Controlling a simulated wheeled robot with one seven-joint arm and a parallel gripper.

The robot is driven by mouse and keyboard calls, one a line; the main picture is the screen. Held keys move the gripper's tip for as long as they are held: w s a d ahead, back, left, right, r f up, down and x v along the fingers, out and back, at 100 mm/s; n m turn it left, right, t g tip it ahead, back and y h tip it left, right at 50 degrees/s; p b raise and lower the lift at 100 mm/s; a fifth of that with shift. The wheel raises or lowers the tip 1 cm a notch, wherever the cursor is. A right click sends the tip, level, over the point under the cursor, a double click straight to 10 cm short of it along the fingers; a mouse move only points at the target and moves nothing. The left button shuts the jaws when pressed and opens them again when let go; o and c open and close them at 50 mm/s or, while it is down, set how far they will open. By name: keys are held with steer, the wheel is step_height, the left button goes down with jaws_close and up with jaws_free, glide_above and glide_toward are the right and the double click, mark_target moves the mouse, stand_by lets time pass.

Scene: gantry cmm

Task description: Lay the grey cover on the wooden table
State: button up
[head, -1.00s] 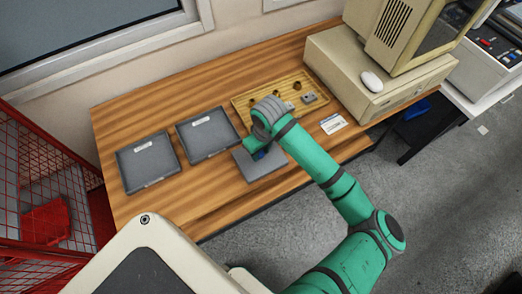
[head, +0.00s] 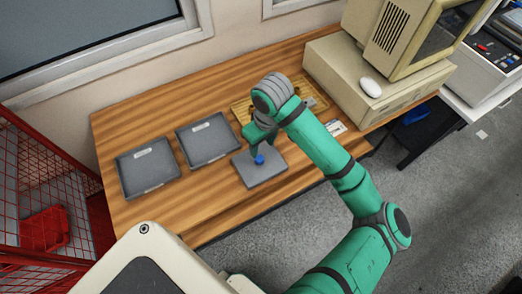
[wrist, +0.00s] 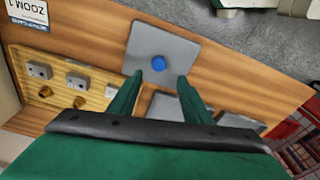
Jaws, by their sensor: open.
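The grey cover (head: 258,174) is a flat square plate with a blue knob (head: 260,159) on top. It lies flat on the wooden table (head: 210,205), near its front edge. In the wrist view the cover (wrist: 178,46) and its knob (wrist: 159,63) show whole, on bare wood. My gripper (head: 259,147) is above the cover, fingers pointing down. In the wrist view my gripper (wrist: 160,79) has its two green fingers apart with nothing between them, the knob beyond the tips.
Two grey trays (head: 147,167) (head: 207,140) stand left of the cover. A yellow wooden board (head: 240,109) with small parts lies behind my gripper; its parts show in the wrist view. A beige computer (head: 340,75) fills the right end. Bare wood lies at the front left.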

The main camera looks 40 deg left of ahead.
steer(key=a+r+m+t+y, duration=0.2)
steer(key=a+r+m+y, duration=0.15)
steer(key=a+y, duration=0.35)
steer(key=a+r+m+t+y, duration=0.25)
steer(key=a+r+y, duration=0.25)
steer(key=a, duration=0.3)
steer(key=s+d+f+m+t+h, duration=0.1)
steer(key=d+f+m+t+h, duration=0.4)
steer(key=d, duration=0.6)
steer(key=s+d+f+m+t+h, duration=0.1)
steer(key=d+f+m+t+h, duration=0.1)
steer(key=d+f+m+t, duration=0.55)
steer(key=s+d+n+g+h, duration=0.1)
steer(key=s+d+h, duration=0.5)
steer(key=s+d, duration=1.4)
steer(key=d+n, duration=0.1)
steer(key=d, duration=0.2)
steer(key=shift+d+n+g, duration=0.15)
steer(key=shift+n+g, duration=0.2)
steer(key=shift+g, duration=0.05)
